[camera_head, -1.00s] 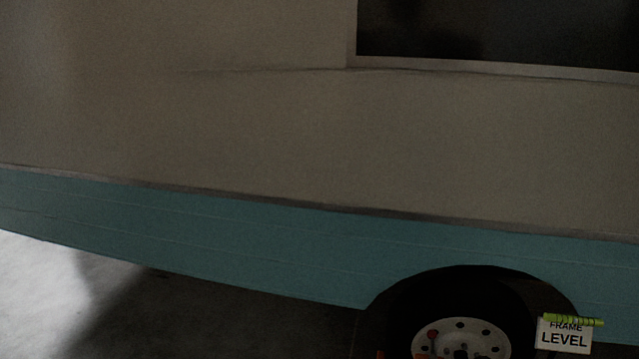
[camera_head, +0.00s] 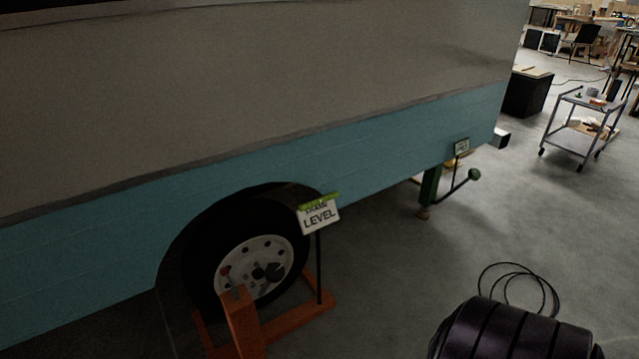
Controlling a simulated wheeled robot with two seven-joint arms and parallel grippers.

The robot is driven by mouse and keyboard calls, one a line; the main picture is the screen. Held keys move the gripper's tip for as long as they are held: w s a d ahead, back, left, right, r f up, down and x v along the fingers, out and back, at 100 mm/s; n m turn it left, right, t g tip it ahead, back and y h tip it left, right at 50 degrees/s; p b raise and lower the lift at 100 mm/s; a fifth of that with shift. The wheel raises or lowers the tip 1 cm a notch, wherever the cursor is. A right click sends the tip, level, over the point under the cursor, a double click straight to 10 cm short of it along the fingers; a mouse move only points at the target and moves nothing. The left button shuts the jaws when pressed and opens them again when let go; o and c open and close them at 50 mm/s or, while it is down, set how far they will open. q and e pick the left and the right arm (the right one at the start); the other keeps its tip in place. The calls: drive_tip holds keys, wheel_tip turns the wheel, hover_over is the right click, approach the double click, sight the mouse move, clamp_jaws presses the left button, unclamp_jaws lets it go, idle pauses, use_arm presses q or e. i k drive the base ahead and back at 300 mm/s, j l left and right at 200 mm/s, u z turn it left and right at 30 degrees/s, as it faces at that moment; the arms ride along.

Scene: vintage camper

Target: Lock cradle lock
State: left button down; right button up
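An orange wheel cradle (camera_head: 243,322) stands on the floor around the camper's wheel (camera_head: 262,262), at the lower left of the head view. A dark knob or handle shows in front of the wheel hub, and a small red part (camera_head: 226,272) sits above the cradle's near post. I cannot tell which of these is the lock. A white sign reading "LEVEL" (camera_head: 319,215), with a yellow-green level on top, stands on a dark post at the cradle. Neither of my grippers is in view.
The teal and beige camper side (camera_head: 130,205) fills the left. A green jack (camera_head: 429,190) with a crank arm stands under its rear, beside a small sign (camera_head: 461,147). A coiled cable (camera_head: 520,282) lies at lower right. A grey cart (camera_head: 583,125) stands at upper right. Open floor lies between.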

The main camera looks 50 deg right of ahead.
sight(225, 272)
drive_tip(key=i+j+z, duration=0.35)
drive_tip(key=i, duration=0.15)
drive_tip(key=i+j+z, duration=0.75)
drive_tip(key=i+j, duration=0.15)
drive_tip(key=j, duration=0.1)
